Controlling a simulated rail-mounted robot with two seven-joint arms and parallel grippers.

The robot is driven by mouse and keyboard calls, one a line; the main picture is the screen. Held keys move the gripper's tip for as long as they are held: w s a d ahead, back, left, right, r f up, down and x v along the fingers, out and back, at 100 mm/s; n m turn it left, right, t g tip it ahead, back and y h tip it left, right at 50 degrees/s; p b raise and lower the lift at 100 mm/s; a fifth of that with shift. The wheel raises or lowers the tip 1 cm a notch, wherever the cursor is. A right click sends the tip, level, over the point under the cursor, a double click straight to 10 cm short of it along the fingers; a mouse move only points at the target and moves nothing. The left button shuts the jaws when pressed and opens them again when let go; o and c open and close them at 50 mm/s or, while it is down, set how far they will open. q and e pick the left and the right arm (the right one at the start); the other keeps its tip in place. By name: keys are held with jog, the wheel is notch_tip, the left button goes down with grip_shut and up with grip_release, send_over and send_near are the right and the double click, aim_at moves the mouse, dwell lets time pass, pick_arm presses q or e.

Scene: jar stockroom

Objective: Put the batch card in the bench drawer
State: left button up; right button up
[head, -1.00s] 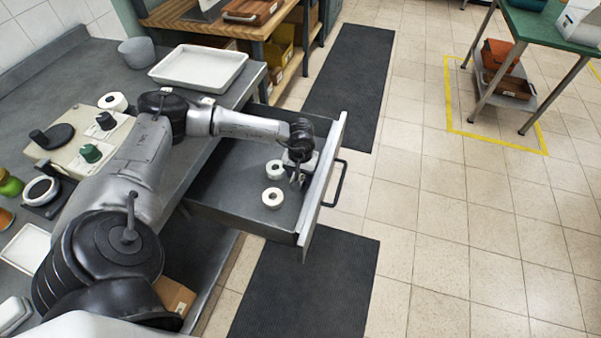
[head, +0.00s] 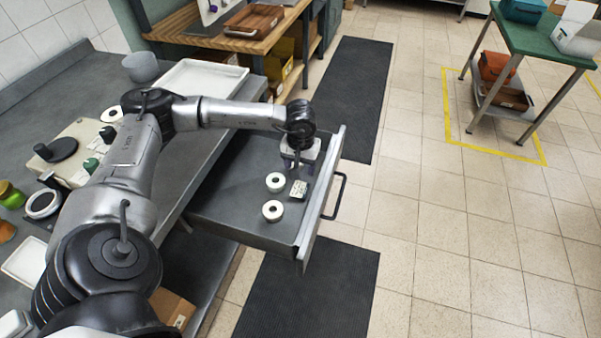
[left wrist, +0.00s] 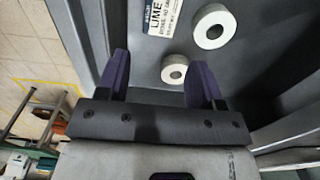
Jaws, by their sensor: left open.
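The bench drawer (head: 235,205) is pulled out from the grey bench. The batch card (head: 298,189), a small pale card with dark print, lies inside the drawer near its front, beside two white rolls. In the left wrist view the card (left wrist: 163,17) shows large letters reading "LIME" and is partly cut off by the top edge. My left gripper (head: 301,170) is over the drawer, just beyond the card and apart from it. Its two fingers (left wrist: 160,78) are spread with nothing held between them. My right gripper is not in view.
White rolls (head: 275,182) and (head: 272,211) are in the drawer. The drawer handle (head: 337,197) sticks out over the floor. A white tray (head: 203,77) and a grey bowl (head: 141,67) stand on the bench. Dark mats (head: 345,90) lie on the tiled floor.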

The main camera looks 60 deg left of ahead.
pick_arm(q)
jog(key=shift+r, duration=0.9)
